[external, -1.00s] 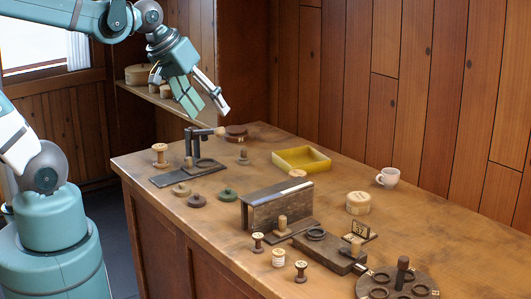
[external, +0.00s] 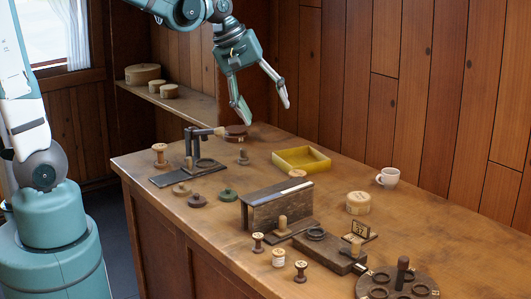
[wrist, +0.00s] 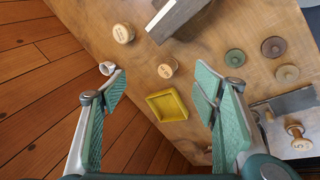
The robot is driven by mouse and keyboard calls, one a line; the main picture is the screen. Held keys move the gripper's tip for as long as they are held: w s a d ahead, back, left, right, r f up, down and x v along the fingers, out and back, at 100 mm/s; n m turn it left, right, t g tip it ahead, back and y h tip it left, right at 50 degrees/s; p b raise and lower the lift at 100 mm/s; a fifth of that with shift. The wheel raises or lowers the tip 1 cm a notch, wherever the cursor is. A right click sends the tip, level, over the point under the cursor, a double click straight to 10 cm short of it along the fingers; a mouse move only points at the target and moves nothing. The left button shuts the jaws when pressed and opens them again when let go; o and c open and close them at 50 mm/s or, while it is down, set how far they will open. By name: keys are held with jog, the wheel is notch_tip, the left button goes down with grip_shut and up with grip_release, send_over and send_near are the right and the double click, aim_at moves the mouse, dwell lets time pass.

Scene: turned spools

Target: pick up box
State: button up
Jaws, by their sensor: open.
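A shallow open yellow box (external: 318,167) lies on the far part of the table and looks empty. It also shows in the wrist view (wrist: 168,105), low between my fingers. A round pale wooden box (external: 358,204) stands nearer, right of an upright dark board; a similar round piece shows at the upper left of the wrist view (wrist: 123,33). My gripper (external: 267,110) hangs above the back of the table, up and left of the yellow box. Its fingers are spread with nothing between them, also in the wrist view (wrist: 163,88).
A dark upright board (external: 275,205) stands mid-table. A white cup (external: 388,178) is right of the yellow box. A dark stand (external: 190,165), discs (external: 228,195) and spools (external: 160,155) are at left. A round rack (external: 400,285) is at front right. Bare table lies at right.

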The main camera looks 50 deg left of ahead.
jog(key=w+d+f+n+g+h, duration=0.1)
jog(key=w+d+f+n, duration=0.25)
jog(key=w, duration=0.25)
jog(key=w+d+f+n+g, duration=0.1)
jog(key=w+d+f+n, duration=0.1)
jog(key=w+d+f, duration=0.3)
jog(key=n+g+h+p, duration=0.1)
jog(key=n, duration=0.4)
send_near(360, 196)
jog(key=shift+x, duration=0.9)
jog(key=shift+w+d+f+n+g, duration=0.2)
jog(key=shift+f+n+g, duration=0.1)
jog(key=shift+f, duration=0.15)
jog(key=shift+x, duration=1.3)
jog(key=shift+f, duration=0.1)
jog(key=shift+x, duration=2.55)
jog(key=shift+d, duration=0.1)
